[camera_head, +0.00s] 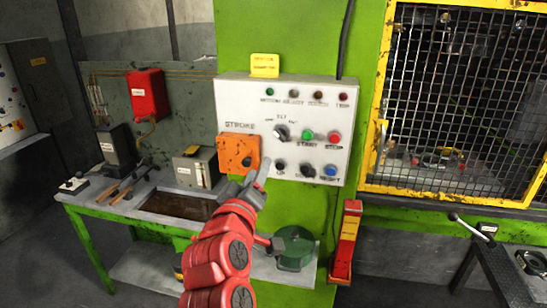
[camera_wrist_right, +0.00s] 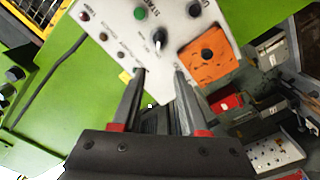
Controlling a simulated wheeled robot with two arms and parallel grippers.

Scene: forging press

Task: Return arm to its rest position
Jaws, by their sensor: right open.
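My right arm is red and reaches up from the bottom middle in the head view. Its gripper (camera_head: 254,187) is in front of the lower left part of a white control panel (camera_head: 300,95), near an orange plate (camera_head: 239,153) with a dark knob. In the right wrist view the two grey fingers of the gripper (camera_wrist_right: 160,85) stand apart with nothing between them. The white panel (camera_wrist_right: 120,25) and the orange plate (camera_wrist_right: 208,62) lie beyond the fingertips. I cannot tell the exact gap to the panel. My left gripper is not in view.
A green press column (camera_head: 285,30) carries the panel. A yellow-framed mesh guard (camera_head: 465,100) stands at the right. A workbench (camera_head: 95,205) with tools and a red box (camera_head: 147,94) are at the left. A red and yellow post (camera_head: 346,240) stands below the panel.

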